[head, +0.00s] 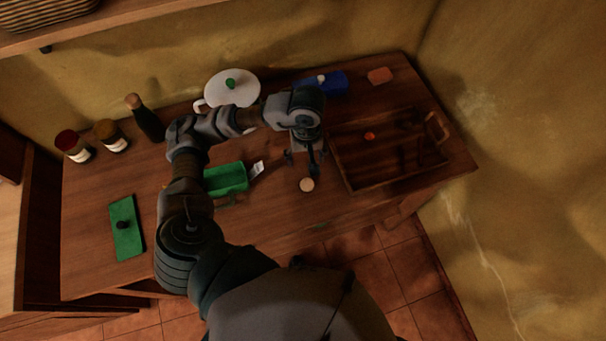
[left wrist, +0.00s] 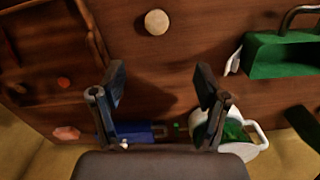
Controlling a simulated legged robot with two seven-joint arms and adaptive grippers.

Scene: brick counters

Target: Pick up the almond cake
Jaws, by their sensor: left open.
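A small round pale beige disc, which looks like the almond cake (head: 306,184), lies flat on the wooden counter (head: 290,222) just left of the wooden tray. It also shows at the top of the left wrist view (left wrist: 157,22), beyond the fingertips. My left gripper (head: 306,160) points down over the counter, on the back side of the cake and apart from it. Its two fingers are spread with nothing between them in the left wrist view (left wrist: 161,82). My right gripper is not in view.
A wooden tray (head: 350,184) with a small orange item (head: 369,135) stands right. A green box (head: 225,178) and white tag (head: 257,169) lie left. The counter's front is clear.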

